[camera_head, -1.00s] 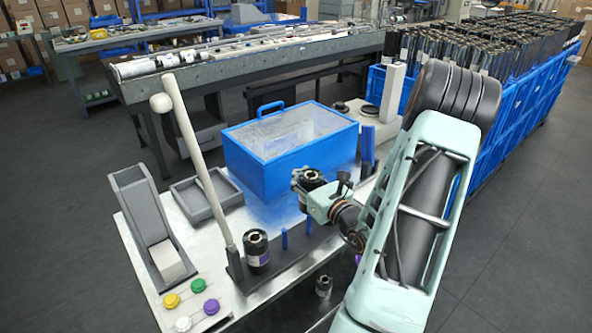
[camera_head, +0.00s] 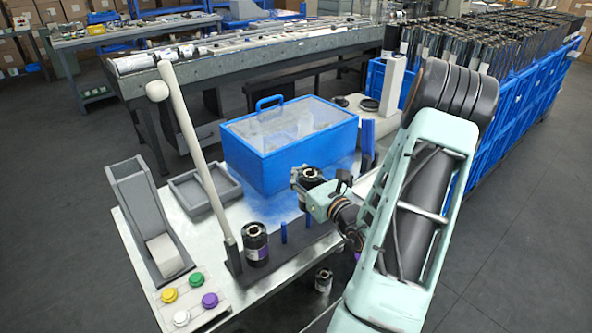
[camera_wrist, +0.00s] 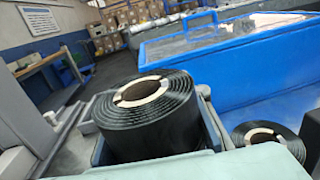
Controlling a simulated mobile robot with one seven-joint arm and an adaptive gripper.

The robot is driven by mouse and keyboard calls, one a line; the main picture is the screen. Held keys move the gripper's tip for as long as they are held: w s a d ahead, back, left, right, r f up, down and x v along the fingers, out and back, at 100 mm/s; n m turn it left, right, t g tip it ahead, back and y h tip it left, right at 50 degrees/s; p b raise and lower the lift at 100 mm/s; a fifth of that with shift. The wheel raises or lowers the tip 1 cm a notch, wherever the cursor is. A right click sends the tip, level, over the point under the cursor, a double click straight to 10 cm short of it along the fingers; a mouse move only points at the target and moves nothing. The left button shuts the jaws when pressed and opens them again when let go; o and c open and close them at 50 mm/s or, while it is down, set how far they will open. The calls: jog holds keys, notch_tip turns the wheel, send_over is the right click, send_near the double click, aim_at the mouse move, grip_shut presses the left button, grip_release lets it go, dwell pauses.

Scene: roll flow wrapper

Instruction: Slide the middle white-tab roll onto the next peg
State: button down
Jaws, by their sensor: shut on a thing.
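My gripper (camera_head: 316,196) is shut on a black roll (camera_head: 306,178) and holds it upright over the table, behind the peg base. In the wrist view the held roll (camera_wrist: 150,115) shows its wound top and pale core; its tab colour cannot be seen. Two short blue pegs, a left one (camera_head: 284,231) and a right one (camera_head: 309,221), stand bare on the dark base (camera_head: 296,246). My wrist hides the base's right end. Another black roll (camera_wrist: 264,134) shows at the wrist view's lower right.
A blue bin with a clear lid (camera_head: 270,166) stands close behind the held roll. A tall pale lever (camera_head: 190,140) leans at the left. Coloured buttons (camera_head: 196,280) sit front left. Another roll (camera_head: 324,281) is low at the front. Taller blue posts (camera_head: 368,136) stand right.

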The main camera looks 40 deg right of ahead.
jog(key=shift+f+b, duration=2.2)
jog(key=shift+f, duration=0.5)
jog(key=c, duration=1.3)
grip_release()
jog(key=shift+o, duration=0.2)
jog(key=shift+f, duration=0.1)
jog(key=shift+s, duration=0.15)
jog(key=s, duration=1.1)
jog(key=shift+s+a, duration=0.2)
jog(key=shift+s, duration=0.2)
